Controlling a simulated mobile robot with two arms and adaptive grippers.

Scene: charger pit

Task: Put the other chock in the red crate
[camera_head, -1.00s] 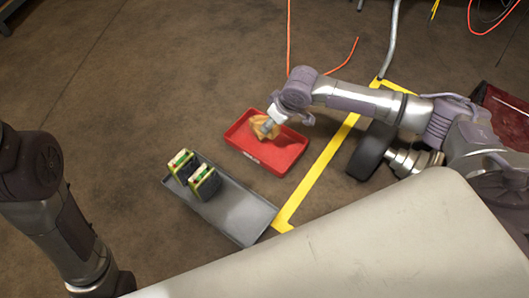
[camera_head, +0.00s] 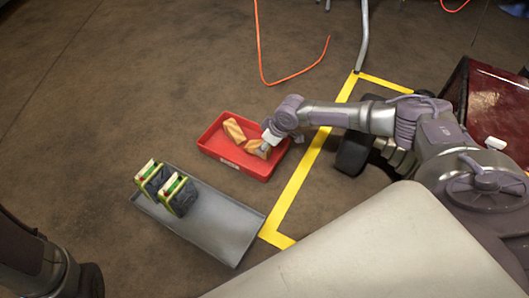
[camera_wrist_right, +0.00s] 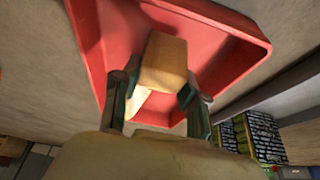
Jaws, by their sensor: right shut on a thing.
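The red crate (camera_head: 213,145) lies on the floor in the middle of the head view. One tan chock (camera_head: 234,130) is in its left part. My right gripper (camera_head: 266,146) is over the crate's right part, shut on the other tan chock (camera_head: 257,150). In the right wrist view this chock (camera_wrist_right: 164,62) is between the two fingers (camera_wrist_right: 158,98), with the red crate (camera_wrist_right: 225,62) around and below it. I cannot tell whether the held chock touches the crate floor. Of my left arm, only links show at the lower left; its gripper is out of view.
A grey tray (camera_head: 222,228) stands in front and to the left of the crate, with two green-and-black blocks (camera_head: 165,186) at its left end. Yellow floor tape (camera_head: 296,187) runs right of the crate.

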